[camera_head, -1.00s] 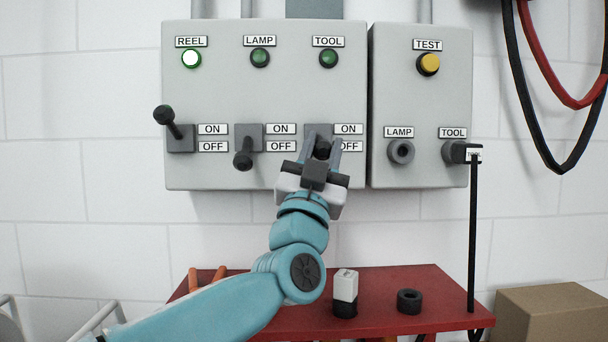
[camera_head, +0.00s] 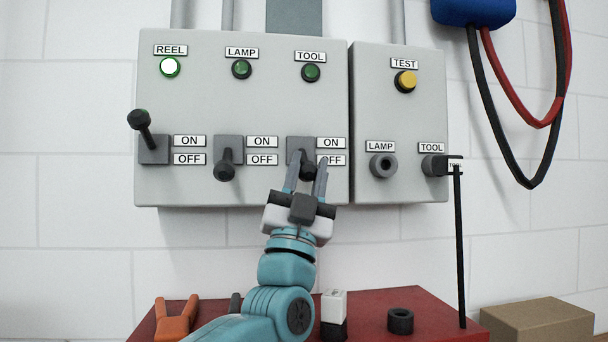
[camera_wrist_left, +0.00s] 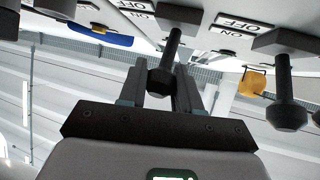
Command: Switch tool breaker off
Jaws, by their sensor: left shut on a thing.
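The tool breaker is the third lever (camera_head: 307,171) from the left on the large grey panel (camera_head: 200,110), below the TOOL label. Its black handle points down toward OFF. The green tool lamp (camera_head: 310,73) above it is unlit. My left gripper (camera_head: 306,178) reaches up from below, with its fingers on either side of this handle and shut on it. In the left wrist view, the handle (camera_wrist_left: 173,50) runs down between the two fingers (camera_wrist_left: 160,88). The finger contact is partly hidden there. My right gripper is not in view.
The lamp breaker lever (camera_head: 225,170), just left, points down; the reel lever (camera_head: 141,122) points up under a lit lamp (camera_head: 169,67). A smaller panel (camera_head: 400,130) holds sockets and a plug (camera_head: 437,165). Below is a red shelf (camera_head: 440,318) with small items.

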